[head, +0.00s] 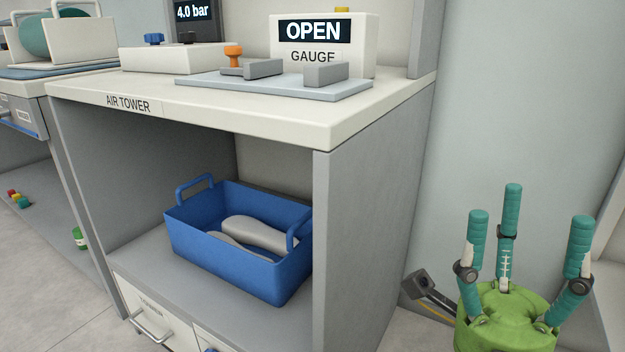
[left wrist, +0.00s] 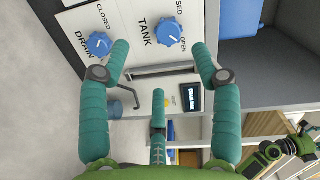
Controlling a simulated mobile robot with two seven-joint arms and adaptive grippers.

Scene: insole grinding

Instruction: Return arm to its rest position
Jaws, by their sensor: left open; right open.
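My right gripper (head: 524,225) is at the lower right of the head view, with its teal fingers pointing up. Its fingers are spread open with nothing between them. It is to the right of the air tower cabinet (head: 375,230), in front of the pale wall and apart from the cabinet. My left gripper (left wrist: 160,62) shows only in the left wrist view. Its fingers are spread and empty, in front of a white panel (left wrist: 125,22) with knobs marked DRAIN (left wrist: 98,43) and TANK (left wrist: 168,32). Whether any finger touches the panel cannot be told.
A blue basket (head: 215,247) holding grey insoles (head: 262,233) stands on the cabinet's inner shelf. The gauge (head: 358,45), reading OPEN, stands on the cabinet top behind a grey plate (head: 285,88). A drawer handle (head: 150,328) sticks out below. A dark bracket (head: 420,284) is beside my right gripper.

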